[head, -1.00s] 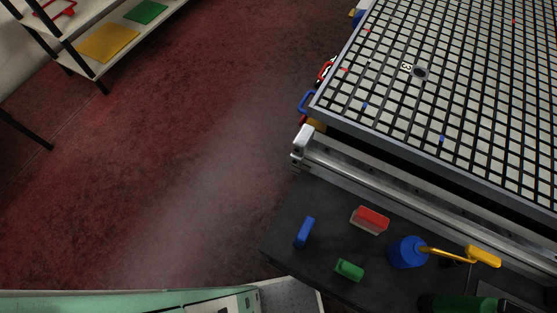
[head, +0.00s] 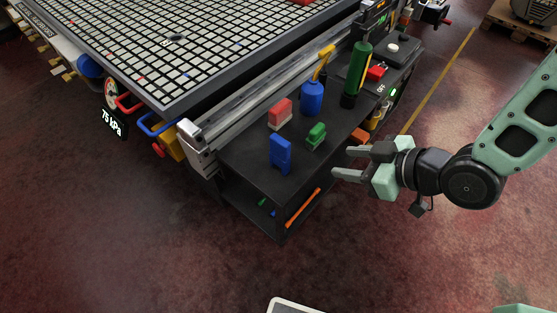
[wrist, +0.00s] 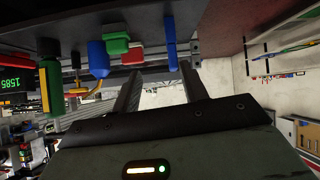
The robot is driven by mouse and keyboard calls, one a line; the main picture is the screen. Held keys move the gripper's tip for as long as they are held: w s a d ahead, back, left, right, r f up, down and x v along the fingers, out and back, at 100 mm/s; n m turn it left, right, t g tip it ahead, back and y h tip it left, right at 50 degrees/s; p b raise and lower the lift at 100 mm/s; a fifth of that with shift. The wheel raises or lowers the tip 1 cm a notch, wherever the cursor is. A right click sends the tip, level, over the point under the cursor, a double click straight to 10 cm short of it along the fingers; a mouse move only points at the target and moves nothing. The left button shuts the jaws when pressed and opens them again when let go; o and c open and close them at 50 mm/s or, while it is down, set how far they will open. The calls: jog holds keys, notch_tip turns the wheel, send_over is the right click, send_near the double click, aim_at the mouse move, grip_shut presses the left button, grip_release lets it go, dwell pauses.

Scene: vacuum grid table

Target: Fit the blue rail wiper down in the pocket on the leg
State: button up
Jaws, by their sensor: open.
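The blue rail wiper (head: 280,155) stands upright near the front left end of a dark cart top (head: 248,150). My gripper (head: 350,163) is open and empty, to the right of the cart in the head view, with its fingers pointing left toward it. A clear gap separates it from the wiper. In the wrist view the scene is upside down, and the blue wiper (wrist: 170,35) shows ahead of the fingers, nearer the right one. I cannot make out the pocket on the leg for certain.
A red-and-white block (head: 280,112), a green block (head: 316,134), a blue oil can (head: 312,98) and a green bottle (head: 357,70) stand near the wiper. The grid table (head: 150,60) with its metal rail lies behind. The floor in front is clear.

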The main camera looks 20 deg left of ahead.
notch_tip(320, 180, down, 4)
jog(key=s+a+y+b, duration=0.1)
jog(key=s+y+b, duration=0.1)
jog(key=y, duration=0.1)
jog(key=m+t+y+b, duration=0.1)
jog(key=t+y+b, duration=0.25)
jog(key=b, duration=1.05)
send_near(289, 148)
jog(key=x, duration=0.2)
jog(key=shift+g, duration=0.25)
jog(key=x, duration=0.4)
jog(key=shift+a+r+p, duration=0.15)
jog(key=shift+r+p, duration=0.2)
jog(key=shift+p, duration=0.05)
jog(key=shift+f+x, duration=0.2)
jog(key=shift+x, duration=3)
jog(key=shift+w, duration=0.1)
grip_shut()
